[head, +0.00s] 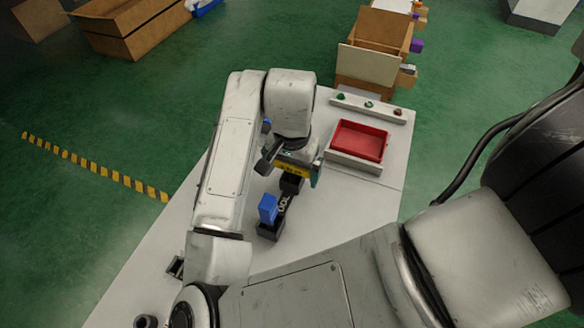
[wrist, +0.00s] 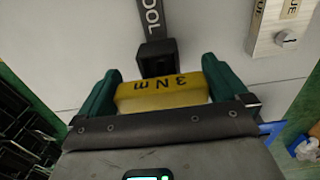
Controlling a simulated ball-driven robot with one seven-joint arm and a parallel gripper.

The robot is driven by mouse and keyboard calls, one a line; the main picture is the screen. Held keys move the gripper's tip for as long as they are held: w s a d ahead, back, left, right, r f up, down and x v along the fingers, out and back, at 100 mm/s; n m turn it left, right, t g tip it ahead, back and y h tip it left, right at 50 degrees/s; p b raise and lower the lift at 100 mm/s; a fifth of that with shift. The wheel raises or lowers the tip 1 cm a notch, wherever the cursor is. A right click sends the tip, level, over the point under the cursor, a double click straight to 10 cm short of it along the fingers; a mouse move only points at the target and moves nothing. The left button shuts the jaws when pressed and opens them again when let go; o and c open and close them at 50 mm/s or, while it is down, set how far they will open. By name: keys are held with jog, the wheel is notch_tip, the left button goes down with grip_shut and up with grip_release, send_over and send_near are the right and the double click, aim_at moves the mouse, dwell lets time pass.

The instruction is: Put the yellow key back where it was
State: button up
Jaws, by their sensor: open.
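The yellow key (wrist: 162,94), a block marked "3 N m", lies between the two green fingers of my gripper (wrist: 160,72) in the wrist view. The jaws are open around it; I cannot tell whether either finger touches it. In the head view the yellow key (head: 290,168) shows as a thin strip under my wrist. A black holder (wrist: 157,58) lies just beyond the key, with a dark strip lettered "OOL" leading from it. In the head view this black holder (head: 291,184) is just below the key. Whether the key rests on anything is hidden.
A blue block (head: 268,208) stands in another black holder (head: 270,231) nearby. A red tray (head: 346,150) and a strip with green and red buttons (head: 368,106) are to the right on the grey table (head: 325,215). A light fixture with a knob (wrist: 285,40) is at upper right in the wrist view.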

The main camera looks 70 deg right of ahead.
notch_tip(320, 180, up, 12)
jog(key=shift+r+p, duration=0.1)
jog(key=shift+p, duration=0.85)
